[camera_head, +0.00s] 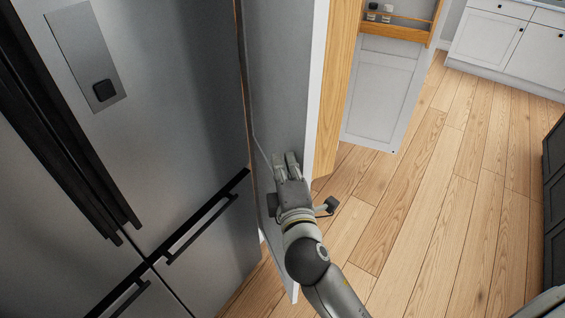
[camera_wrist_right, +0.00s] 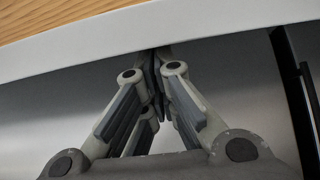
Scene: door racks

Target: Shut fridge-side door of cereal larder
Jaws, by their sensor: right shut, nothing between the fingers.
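The fridge-side larder door (camera_head: 283,65) stands open next to the fridge, its grey-shaded face toward the fridge and its white edge (camera_head: 318,85) toward the room. Wood (camera_head: 340,80) shows just behind that edge. My right gripper (camera_head: 286,160) is shut and empty, on the fridge side of the door, with its fingertips at or very near the door's face. In the right wrist view the closed fingertips (camera_wrist_right: 156,62) are just below the door's white edge (camera_wrist_right: 190,28); contact is unclear. My left gripper is not in view.
The steel fridge (camera_head: 170,110) with dark handles (camera_head: 205,230) stands close on the left. Another open white door (camera_head: 378,95) carries a wooden rack (camera_head: 400,28) with jars. White cabinets (camera_head: 500,40) stand at the back right. Wood floor (camera_head: 450,190) is clear.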

